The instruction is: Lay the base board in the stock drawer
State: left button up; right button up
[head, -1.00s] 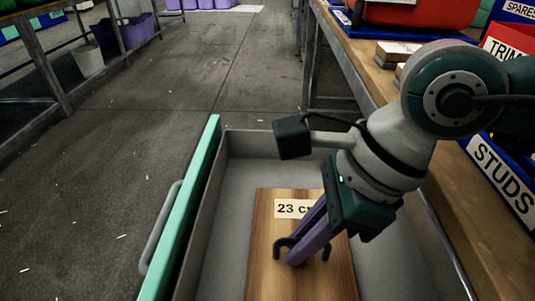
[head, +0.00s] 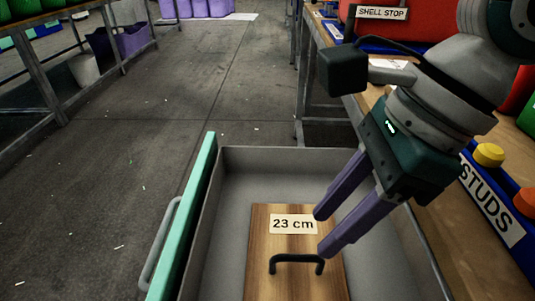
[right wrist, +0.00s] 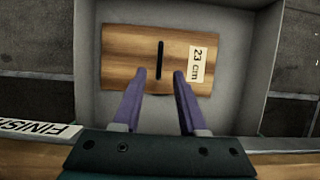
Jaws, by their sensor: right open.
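The base board (head: 261,235) is a brown wooden board with a black handle (head: 296,260) and a "23 cm" label. It lies flat inside the grey stock drawer (head: 232,180), which is pulled out and has a mint-green front. My right gripper (head: 318,233) is open and empty, above the board and clear of its handle. The right wrist view also shows the board (right wrist: 125,76) within the drawer walls (right wrist: 90,35), with the handle (right wrist: 160,60) just beyond the spread purple fingers (right wrist: 160,74). My left gripper is not in view.
A wooden workbench (head: 448,220) runs along the right, with a blue bin marked "STUDS" (head: 490,202), a yellow knob (head: 488,154) and an orange knob (head: 525,202). A red block labelled "SHELL STOP" (head: 381,13) is behind. The floor (head: 110,170) on the left is open.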

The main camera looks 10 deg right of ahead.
jog(key=shift+v, duration=1.9)
